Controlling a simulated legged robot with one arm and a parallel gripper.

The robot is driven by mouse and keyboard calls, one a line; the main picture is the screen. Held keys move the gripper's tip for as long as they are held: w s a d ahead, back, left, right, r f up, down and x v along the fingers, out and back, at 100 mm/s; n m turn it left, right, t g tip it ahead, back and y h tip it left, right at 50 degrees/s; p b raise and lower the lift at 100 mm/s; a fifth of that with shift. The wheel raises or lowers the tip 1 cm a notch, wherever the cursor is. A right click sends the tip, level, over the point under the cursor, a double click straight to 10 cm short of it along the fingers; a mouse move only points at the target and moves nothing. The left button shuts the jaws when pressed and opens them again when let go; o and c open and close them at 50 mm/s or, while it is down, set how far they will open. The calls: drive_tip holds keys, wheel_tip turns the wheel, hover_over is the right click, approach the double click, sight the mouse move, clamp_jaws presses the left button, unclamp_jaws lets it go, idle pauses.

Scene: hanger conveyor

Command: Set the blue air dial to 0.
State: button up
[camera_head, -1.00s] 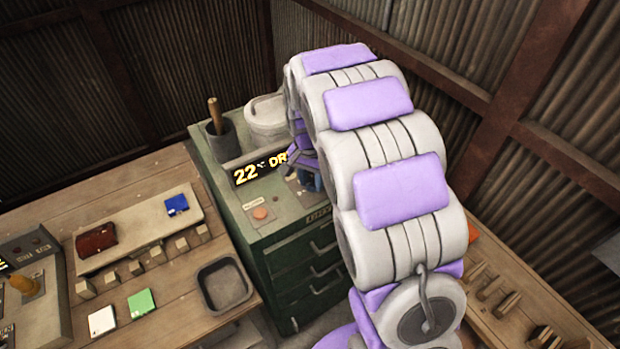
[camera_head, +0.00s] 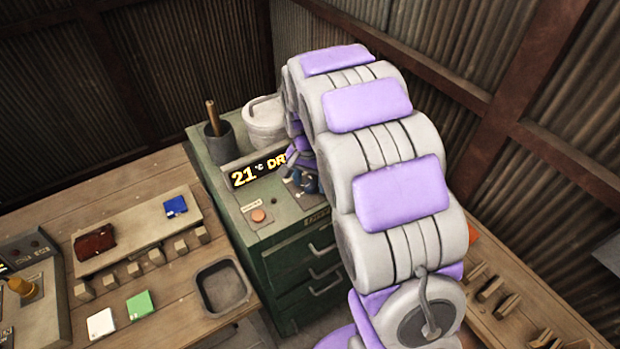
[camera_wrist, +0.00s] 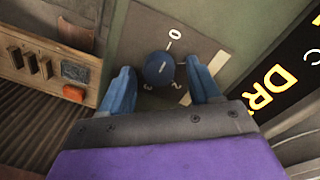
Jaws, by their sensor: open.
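The blue dial (camera_wrist: 158,69) sits on a grey plate (camera_wrist: 205,58) in the wrist view, with a 0 at the plate's top and a 2 and a 3 near my side. A short pale mark shows on the dial, but I cannot tell exactly which number it points to. My gripper (camera_wrist: 160,66) is open, with one blue finger on each side of the dial and visible gaps between. In the head view my gripper (camera_head: 304,181) is over the green cabinet's top, and the dial cannot be told apart from the blue fingers there.
A display (camera_head: 258,172) on the green cabinet (camera_head: 285,240) reads 21 °C and "DR", partly covered by my arm. An orange button (camera_head: 258,215), a dark pot (camera_head: 220,147) and a white canister (camera_head: 264,125) stand nearby. A wooden bench (camera_head: 150,230) with cards and a tray is left.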

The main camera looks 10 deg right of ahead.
sight(307, 182)
wheel_tip(307, 182, up, 17)
drive_tip(key=shift+w+a+r+p, duration=0.15)
drive_tip(key=shift+w+a+p, duration=0.15)
drive_tip(key=shift+a+p, duration=0.1)
idle(0.5)
drive_tip(key=s+f+n+b, duration=0.2)
drive_tip(key=s+f, duration=0.2)
drive_tip(key=s, duration=0.7)
drive_tip(key=s+f+n+g+b, duration=0.1)
drive_tip(key=s+f+n+b, duration=0.2)
drive_tip(key=s, duration=0.9)
drive_tip(key=s+f+n+b, duration=0.2)
drive_tip(key=s+f, duration=0.5)
drive_tip(key=s, duration=0.5)
drive_tip(key=shift+d+f+b, duration=0.25)
drive_tip(key=shift+d+b, duration=0.15)
drive_tip(key=shift+b, duration=0.2)
